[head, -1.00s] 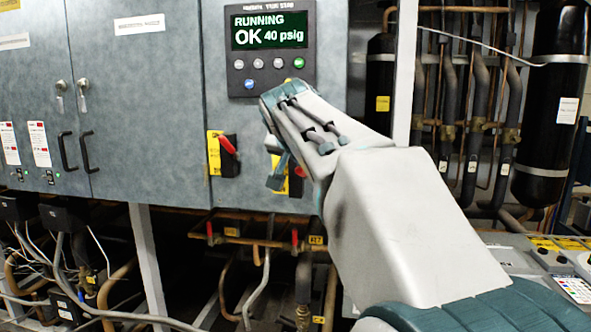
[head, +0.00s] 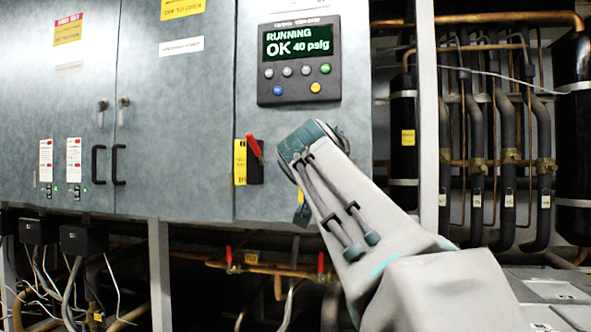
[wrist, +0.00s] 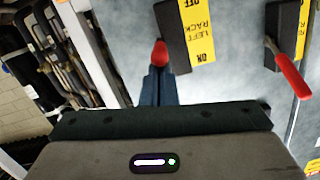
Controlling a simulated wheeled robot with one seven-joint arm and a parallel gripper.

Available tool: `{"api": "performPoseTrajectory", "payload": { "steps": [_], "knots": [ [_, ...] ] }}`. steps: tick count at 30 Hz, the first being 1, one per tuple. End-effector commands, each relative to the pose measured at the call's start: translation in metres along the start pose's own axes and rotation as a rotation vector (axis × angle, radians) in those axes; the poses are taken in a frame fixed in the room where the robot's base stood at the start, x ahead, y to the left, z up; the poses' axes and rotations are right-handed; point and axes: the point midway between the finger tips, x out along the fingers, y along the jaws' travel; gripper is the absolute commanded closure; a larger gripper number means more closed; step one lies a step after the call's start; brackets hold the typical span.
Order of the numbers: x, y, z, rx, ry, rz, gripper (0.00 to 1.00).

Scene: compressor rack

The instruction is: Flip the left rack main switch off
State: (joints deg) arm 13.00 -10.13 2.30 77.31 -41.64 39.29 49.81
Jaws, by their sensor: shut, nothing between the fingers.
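In the wrist view, the left rack main switch has a black base (wrist: 174,38) and a yellow label (wrist: 198,40) reading LEFT RACK, with OFF at the top and ON at the bottom. Its red lever (wrist: 160,53) is seen nearly end-on, toward the picture's lower part. My gripper (wrist: 158,75) is shut and empty, its fingertips right at the lever's end; I cannot tell whether they touch.
A second switch with a red lever (head: 254,148) is left of my wrist; it also shows at the wrist view's right (wrist: 288,75). Above is a display (head: 298,50) reading RUNNING OK 40 psig. Pipes stand right of the cabinet, with red-handled valves (head: 321,262) below.

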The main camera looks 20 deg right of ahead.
Motion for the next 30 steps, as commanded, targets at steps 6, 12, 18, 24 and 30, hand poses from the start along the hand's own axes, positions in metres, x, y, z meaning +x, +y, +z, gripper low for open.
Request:
{"api": "performPoseTrajectory", "payload": {
  "steps": [6, 12, 18, 24, 30],
  "knots": [
    [0.001, 0.004, 0.019, -0.004, 0.096, -0.018, 1.0],
    [0.002, 0.005, 0.027, -0.007, 0.174, -0.034, 1.0],
    [0.004, 0.006, 0.035, -0.006, 0.17, -0.034, 1.0],
    [0.007, 0.008, 0.043, -0.007, 0.169, -0.033, 1.0],
    [0.01, 0.01, 0.05, -0.007, 0.169, -0.032, 1.0]
  ]
}}
